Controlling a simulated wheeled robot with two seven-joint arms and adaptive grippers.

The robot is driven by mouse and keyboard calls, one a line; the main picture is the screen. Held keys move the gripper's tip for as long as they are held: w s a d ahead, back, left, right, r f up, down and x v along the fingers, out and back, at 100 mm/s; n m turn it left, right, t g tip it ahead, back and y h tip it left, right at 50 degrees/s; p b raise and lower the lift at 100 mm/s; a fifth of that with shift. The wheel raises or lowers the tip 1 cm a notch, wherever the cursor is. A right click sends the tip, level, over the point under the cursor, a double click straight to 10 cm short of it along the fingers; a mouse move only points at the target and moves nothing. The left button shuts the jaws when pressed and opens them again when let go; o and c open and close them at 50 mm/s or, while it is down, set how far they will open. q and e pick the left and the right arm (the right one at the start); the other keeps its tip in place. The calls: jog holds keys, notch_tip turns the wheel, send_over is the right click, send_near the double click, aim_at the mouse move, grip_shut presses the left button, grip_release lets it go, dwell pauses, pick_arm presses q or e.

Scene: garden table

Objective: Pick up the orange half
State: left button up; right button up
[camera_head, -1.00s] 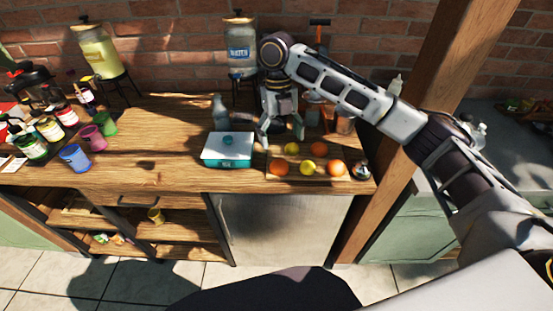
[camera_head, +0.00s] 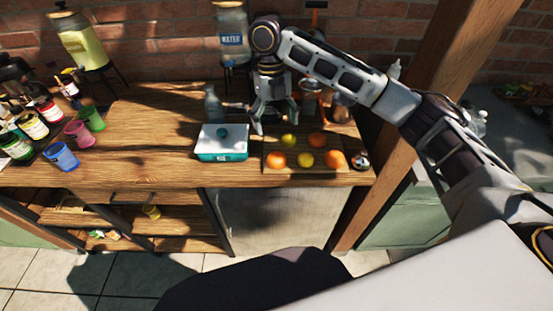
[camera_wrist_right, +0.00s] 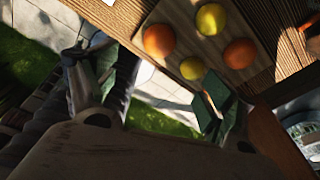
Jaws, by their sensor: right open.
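Orange fruits lie on a wooden board (camera_head: 318,170) at the right of the counter, one at front left (camera_head: 277,160), one behind (camera_head: 317,139) and one at right (camera_head: 334,160). I cannot tell which is the orange half; no cut face shows. In the right wrist view, two orange fruits show, one left (camera_wrist_right: 159,40) and one right (camera_wrist_right: 239,53). My right gripper (camera_head: 275,121) is open and empty above the board's back left corner. Its fingers, apart in the right wrist view (camera_wrist_right: 145,82), are clear of the fruit. My left gripper is not in view.
Two yellow fruits (camera_head: 306,160) lie among the orange ones. A teal and white box (camera_head: 222,145) stands left of the board, with a grey bottle (camera_head: 213,104) behind. A wooden post (camera_head: 415,120) rises at right. The counter's left middle is mostly clear.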

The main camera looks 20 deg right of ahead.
send_over(276, 155)
jog(key=f, duration=0.7)
jog(key=shift+w+d, duration=0.15)
jog(key=shift+w, duration=0.1)
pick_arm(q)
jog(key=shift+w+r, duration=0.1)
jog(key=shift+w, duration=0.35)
pick_arm(e)
jog(key=shift+f, duration=0.25)
jog(key=shift+f, duration=0.1)
jog(key=shift+s+f+p, duration=0.15)
jog(key=shift+f+p, duration=0.15)
jog(key=shift+f, duration=1.65)
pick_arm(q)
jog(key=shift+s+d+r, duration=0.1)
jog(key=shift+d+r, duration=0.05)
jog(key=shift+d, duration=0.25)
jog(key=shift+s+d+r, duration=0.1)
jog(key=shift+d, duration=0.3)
pick_arm(e)
jog(key=shift+s+f, duration=0.1)
jog(key=shift+f, duration=0.45)
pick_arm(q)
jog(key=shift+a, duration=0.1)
